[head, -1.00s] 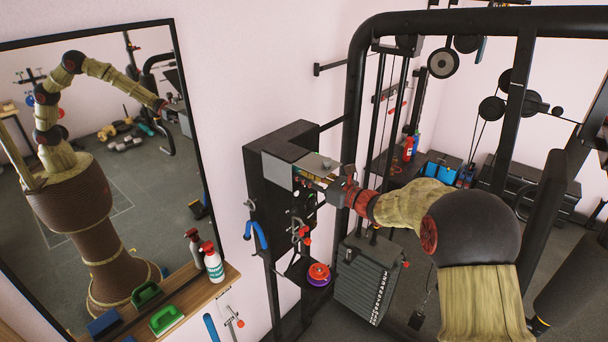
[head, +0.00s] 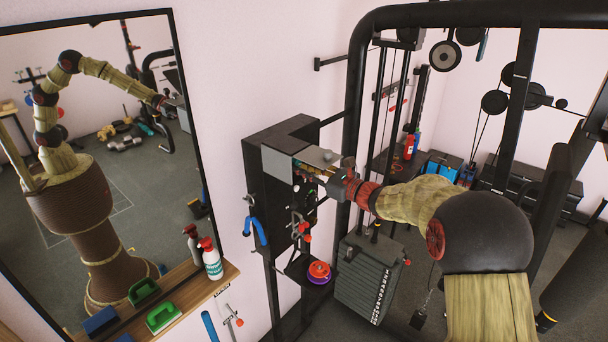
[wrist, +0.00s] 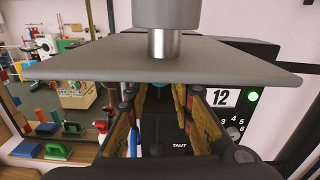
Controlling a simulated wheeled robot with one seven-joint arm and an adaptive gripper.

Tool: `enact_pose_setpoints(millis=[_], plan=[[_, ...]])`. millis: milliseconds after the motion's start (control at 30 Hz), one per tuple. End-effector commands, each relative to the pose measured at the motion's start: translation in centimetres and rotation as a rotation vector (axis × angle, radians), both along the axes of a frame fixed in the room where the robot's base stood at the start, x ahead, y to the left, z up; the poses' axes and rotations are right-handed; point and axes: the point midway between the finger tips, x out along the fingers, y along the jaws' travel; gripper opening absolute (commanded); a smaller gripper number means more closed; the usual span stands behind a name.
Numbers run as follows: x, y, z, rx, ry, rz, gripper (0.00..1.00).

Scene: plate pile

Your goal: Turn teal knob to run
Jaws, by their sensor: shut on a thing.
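In the head view my gripper (head: 312,172) is at the front of the black and grey machine box (head: 277,165) on the wall side of the gym frame. In the wrist view my gripper (wrist: 162,112) has its yellow-padded fingers shut on the teal knob (wrist: 189,96). The word TAUT shows on the dark panel below the knob. The run mark and the knob's pointer are hidden or not readable.
A green lamp (wrist: 253,96) is lit beside a 12 label (wrist: 223,97) on the panel's right. A weight stack (head: 367,280) and black frame posts stand close to my arm. A shelf (head: 195,290) with bottles and brushes is below the mirror (head: 100,150).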

Motion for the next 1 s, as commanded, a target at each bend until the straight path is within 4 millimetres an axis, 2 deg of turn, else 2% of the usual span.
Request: enact_pose_setpoints(millis=[33,167,1000], plan=[[0.05,-0.05,-0.6,-0.019,-0.027,-0.001,0.0],[0.03,-0.06,-0.76,-0.077,-0.104,-0.001,0.0],[0.12,-0.13,-0.74,-0.516,-0.664,0.0,0.0]])
